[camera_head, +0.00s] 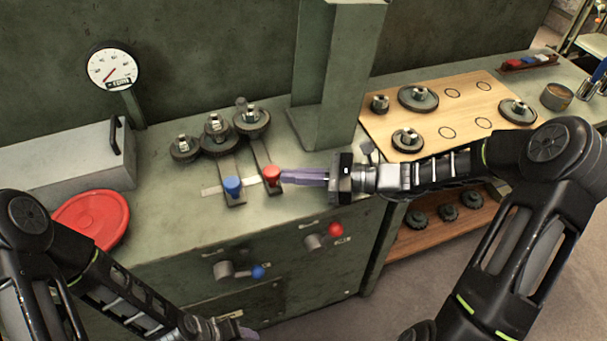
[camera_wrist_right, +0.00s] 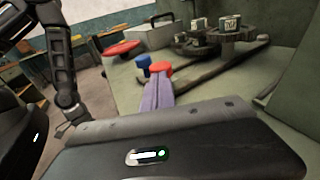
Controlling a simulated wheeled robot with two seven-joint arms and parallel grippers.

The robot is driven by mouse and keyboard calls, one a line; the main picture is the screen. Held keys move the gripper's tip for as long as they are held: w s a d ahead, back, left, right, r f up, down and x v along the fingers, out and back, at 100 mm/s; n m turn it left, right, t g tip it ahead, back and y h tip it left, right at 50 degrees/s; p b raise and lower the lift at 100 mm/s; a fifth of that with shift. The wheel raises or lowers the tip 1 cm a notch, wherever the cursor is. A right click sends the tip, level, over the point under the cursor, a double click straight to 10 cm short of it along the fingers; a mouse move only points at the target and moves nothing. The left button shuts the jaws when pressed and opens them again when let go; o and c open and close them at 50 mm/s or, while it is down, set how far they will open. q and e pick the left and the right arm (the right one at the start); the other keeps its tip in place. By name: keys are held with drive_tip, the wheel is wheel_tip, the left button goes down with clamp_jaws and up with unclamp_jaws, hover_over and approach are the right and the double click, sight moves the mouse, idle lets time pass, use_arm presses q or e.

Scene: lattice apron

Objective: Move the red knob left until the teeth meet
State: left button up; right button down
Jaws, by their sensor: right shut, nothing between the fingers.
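The red knob (camera_head: 271,173) stands on the end of a lever on the green bench top, just right of the blue knob (camera_head: 232,185). Gears (camera_head: 216,132) stand in a cluster behind the knobs; whether their teeth meet is too small to tell. My right gripper (camera_head: 283,175) is shut and empty, its purple fingertips right beside the red knob on its right side. The right wrist view shows the fingers in front of the red knob (camera_wrist_right: 161,68), with the blue knob (camera_wrist_right: 143,62) beyond. My left gripper (camera_head: 245,336) is mostly cut off at the bottom edge.
A dial gauge (camera_head: 112,68) stands at the back left. A red round lid (camera_head: 92,221) and a grey box (camera_head: 70,160) lie left. A green post (camera_head: 335,80) rises behind my right gripper. A wooden board (camera_head: 470,95) with gears is at right. Red and blue handles stick out of the bench front.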

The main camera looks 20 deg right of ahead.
drive_tip(key=shift+a, duration=0.1)
drive_tip(key=a, duration=0.3)
drive_tip(key=shift+s+a, duration=0.25)
use_arm(q)
drive_tip(key=shift+r, duration=0.2)
use_arm(e)
drive_tip(key=shift+d, duration=0.1)
